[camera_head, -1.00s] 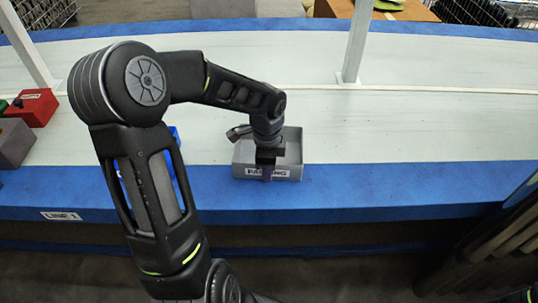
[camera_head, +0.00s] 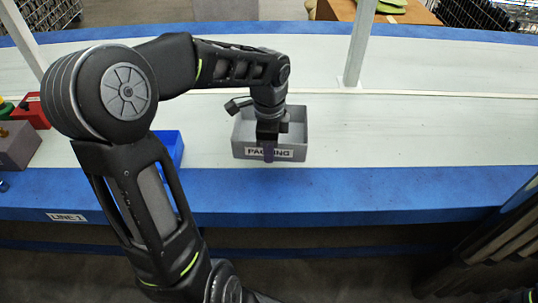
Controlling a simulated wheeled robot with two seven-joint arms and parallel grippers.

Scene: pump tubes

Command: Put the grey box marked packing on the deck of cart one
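The grey open-topped box marked PACKING (camera_head: 297,140) is over the near part of the pale line top, with its label facing me. My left gripper (camera_head: 268,146) reaches down at the middle of the box's near wall. One finger shows in front of the label and the other is hidden behind the wall. The gripper is shut on this wall, and the box looks raised a little off the line. The box looks empty, though the gripper hides part of its inside. No cart marked one can be made out. My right gripper is out of view.
The pale line top has a blue edge (camera_head: 380,195) with a LINE 1 label. A blue bin (camera_head: 172,148) is left of the box, partly behind my arm. Red (camera_head: 32,112) and grey (camera_head: 18,146) boxes lie far left. A white post (camera_head: 358,45) stands behind. Right of the box is clear.

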